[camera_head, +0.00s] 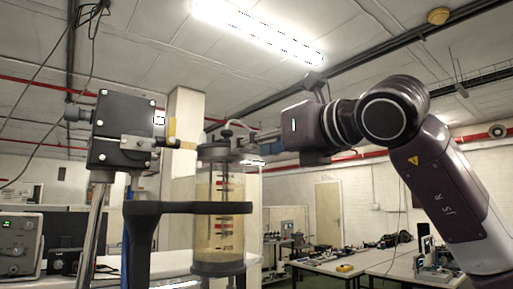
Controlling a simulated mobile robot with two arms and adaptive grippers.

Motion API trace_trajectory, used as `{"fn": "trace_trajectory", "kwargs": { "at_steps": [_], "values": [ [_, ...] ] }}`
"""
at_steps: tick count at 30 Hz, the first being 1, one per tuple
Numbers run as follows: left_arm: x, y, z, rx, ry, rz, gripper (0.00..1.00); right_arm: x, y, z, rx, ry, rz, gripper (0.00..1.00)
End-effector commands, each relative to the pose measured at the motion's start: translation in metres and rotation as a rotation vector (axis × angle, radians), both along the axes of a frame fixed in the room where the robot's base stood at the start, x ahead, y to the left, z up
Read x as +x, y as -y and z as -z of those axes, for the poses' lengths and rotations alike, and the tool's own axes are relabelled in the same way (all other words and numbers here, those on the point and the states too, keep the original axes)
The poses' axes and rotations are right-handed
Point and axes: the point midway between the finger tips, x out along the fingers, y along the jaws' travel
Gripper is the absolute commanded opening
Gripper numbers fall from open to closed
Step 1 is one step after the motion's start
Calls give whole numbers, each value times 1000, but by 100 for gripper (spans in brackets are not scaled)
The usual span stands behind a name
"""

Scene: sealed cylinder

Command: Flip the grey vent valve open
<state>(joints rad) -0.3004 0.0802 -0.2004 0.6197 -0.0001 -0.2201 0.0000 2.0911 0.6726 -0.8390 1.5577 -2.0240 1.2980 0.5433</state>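The sealed cylinder (219,222) stands upright left of centre. It has clear walls, pale yellowish contents, red and black marks, a dark base and a grey lid (213,151). Small grey fittings and a curved tube (238,124) show on top of the lid. I cannot tell which fitting is the grey vent valve or how its lever is set. My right gripper (256,139) reaches in from the right, with its fingertips close to the lid's right side. The fingers are small and overlap the fittings, so contact and opening are unclear. My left gripper is not in view.
A black box (121,130) on a metal pole stands left of the cylinder, its fittings pointing at the lid. A dark bracket (168,208) reaches around the cylinder's middle. An instrument (18,245) stands far left. Cluttered tables (375,266) stand behind at right.

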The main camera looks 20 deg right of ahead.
Motion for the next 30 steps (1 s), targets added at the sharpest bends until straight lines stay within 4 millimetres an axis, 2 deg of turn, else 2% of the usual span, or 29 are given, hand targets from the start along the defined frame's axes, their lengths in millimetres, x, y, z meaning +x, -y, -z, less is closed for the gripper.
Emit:
{"fn": "trace_trajectory", "kwargs": {
  "at_steps": [1, 4, 14, 17, 30],
  "values": [
    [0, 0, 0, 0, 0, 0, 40, 0, 0, 0, 0, 0, 0, 46],
    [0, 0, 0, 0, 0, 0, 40, 0, 0, 0, 1, 0, 0, 56],
    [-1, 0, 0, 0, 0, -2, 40, -4, 2, -1, 3, 1, 0, 56],
    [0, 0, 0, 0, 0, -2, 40, -14, 6, -2, 4, 4, 1, 56],
    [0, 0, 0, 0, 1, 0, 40, -96, 35, -1, 3, 2, 0, 56]
  ]
}}
